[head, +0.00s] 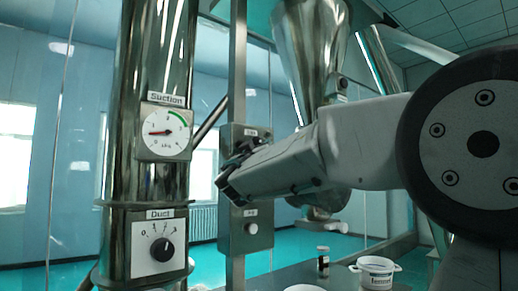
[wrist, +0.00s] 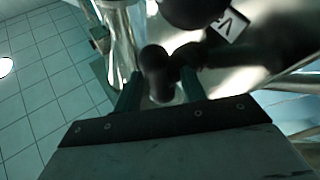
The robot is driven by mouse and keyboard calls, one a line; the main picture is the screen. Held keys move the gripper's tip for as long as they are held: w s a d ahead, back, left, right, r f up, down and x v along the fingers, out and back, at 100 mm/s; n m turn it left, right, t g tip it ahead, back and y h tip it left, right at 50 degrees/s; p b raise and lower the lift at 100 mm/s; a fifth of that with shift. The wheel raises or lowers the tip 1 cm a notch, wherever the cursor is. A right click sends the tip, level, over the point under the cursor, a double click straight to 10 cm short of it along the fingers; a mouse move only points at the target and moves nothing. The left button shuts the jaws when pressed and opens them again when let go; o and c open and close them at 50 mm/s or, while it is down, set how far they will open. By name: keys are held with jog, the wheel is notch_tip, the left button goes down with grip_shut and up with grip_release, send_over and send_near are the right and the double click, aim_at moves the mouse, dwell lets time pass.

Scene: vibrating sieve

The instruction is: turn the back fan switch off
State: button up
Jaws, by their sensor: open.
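A steel post carries two grey switch boxes. The upper box (head: 250,133) is partly hidden behind my gripper (head: 232,170), and the lower box (head: 251,236) shows a pale round knob. Their labels are too small to read, so I cannot tell which is the back fan switch. In the wrist view my gripper (wrist: 160,88) is open, with a dark rounded knob (wrist: 156,62) showing between its fingers. I cannot tell whether the fingers touch it.
Left of the post, a shiny steel duct (head: 118,190) bears a Suction gauge (head: 165,133) and a Duct dial (head: 159,245). A steel hopper (head: 306,45) stands behind my arm. A labelled white pot (head: 376,274) and a small jar (head: 323,262) stand at the lower right.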

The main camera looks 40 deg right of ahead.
jog(key=v, duration=0.7)
jog(key=shift+s+f, duration=0.1)
jog(key=s+d+f+g+y, duration=0.25)
jog(key=s+f+g, duration=0.35)
jog(key=s+f, duration=0.4)
jog(key=s+d+f+g+y, duration=0.1)
jog(key=s+f+g+y, duration=0.5)
jog(key=f, duration=0.6)
jog(key=s+a+f+n+g+y, duration=0.2)
jog(key=s+a+f+n+y, duration=0.4)
jog(key=s+a+f, duration=0.8)
jog(key=a+f+y, duration=0.2)
jog(key=a+y, duration=0.1)
jog(key=shift+f, duration=0.25)
jog(key=shift+s+a, duration=0.1)
jog(key=shift+c, duration=0.5)
